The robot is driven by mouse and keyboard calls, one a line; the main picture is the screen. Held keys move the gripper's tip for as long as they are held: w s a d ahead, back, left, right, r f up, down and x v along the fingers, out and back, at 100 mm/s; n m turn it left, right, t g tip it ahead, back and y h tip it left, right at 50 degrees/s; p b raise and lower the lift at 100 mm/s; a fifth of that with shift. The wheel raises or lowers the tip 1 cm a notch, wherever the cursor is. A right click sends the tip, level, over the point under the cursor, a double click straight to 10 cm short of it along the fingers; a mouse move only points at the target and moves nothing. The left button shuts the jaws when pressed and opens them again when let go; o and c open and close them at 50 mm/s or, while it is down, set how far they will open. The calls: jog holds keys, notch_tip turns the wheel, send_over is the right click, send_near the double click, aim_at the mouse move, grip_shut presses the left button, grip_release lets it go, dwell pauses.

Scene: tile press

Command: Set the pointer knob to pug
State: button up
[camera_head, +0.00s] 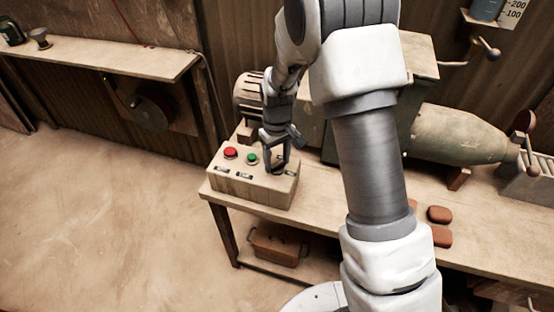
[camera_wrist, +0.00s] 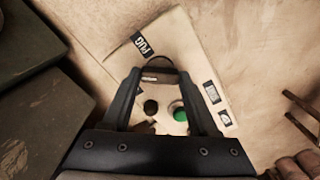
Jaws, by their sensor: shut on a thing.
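The control box (camera_head: 240,187) is a pale box at the left end of the workbench. A red button (camera_head: 230,152) and a green button (camera_head: 252,159) are on its top. My gripper (camera_head: 276,163) points down at the box's right part, shut on the pointer knob. In the wrist view the dark knob (camera_wrist: 157,76) shows between the fingertips (camera_wrist: 160,72), partly hidden by them. A black label reading PUG (camera_wrist: 141,44) lies just beyond it. Other black labels (camera_wrist: 212,91) sit to the right, too small to read. I cannot tell which way the pointer faces.
The workbench (camera_head: 330,200) carries a motor and a large grey-green machine (camera_head: 460,135) behind and right of the box. Reddish-brown tiles (camera_head: 440,214) lie at the right. A brown crate (camera_head: 275,249) stands on the lower shelf. The floor (camera_head: 110,220) at left is clear.

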aim_at(277, 163)
jog(key=m, duration=0.5)
jog(key=shift+m, duration=0.3)
jog(key=shift+m+p, duration=0.5)
jog(key=shift+m, duration=1.8)
jog(key=o, duration=1.4)
jog(key=shift+r+p, duration=0.95)
jog(key=shift+r, duration=7.8)
